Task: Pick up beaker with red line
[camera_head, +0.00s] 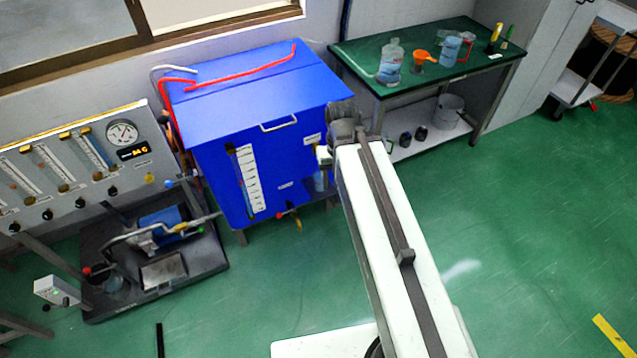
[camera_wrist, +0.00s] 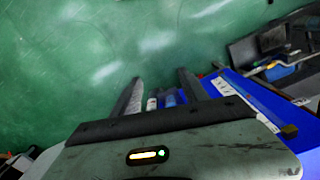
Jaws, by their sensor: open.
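My gripper is open, with its two fingers apart in the wrist view (camera_wrist: 161,84). Small bluish and white shapes (camera_wrist: 169,100) show beyond and between the fingers, low in the gap. A light-blue beaker-like vessel (camera_head: 320,181) stands beside the blue tank's lower right corner, partly hidden by my arm in the head view. Another clear bluish beaker (camera_head: 451,48) stands on the green table, with a red piece beside it. I cannot make out a red line on either vessel. In the head view my gripper end is by the tank's right side, and its fingers are not clear.
The blue tank (camera_head: 250,95) has red hose on top and a tap below. The green-topped table (camera_head: 355,58) holds a bottle (camera_head: 390,62) and an orange funnel (camera_head: 421,57). A pump on a black tray stands left.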

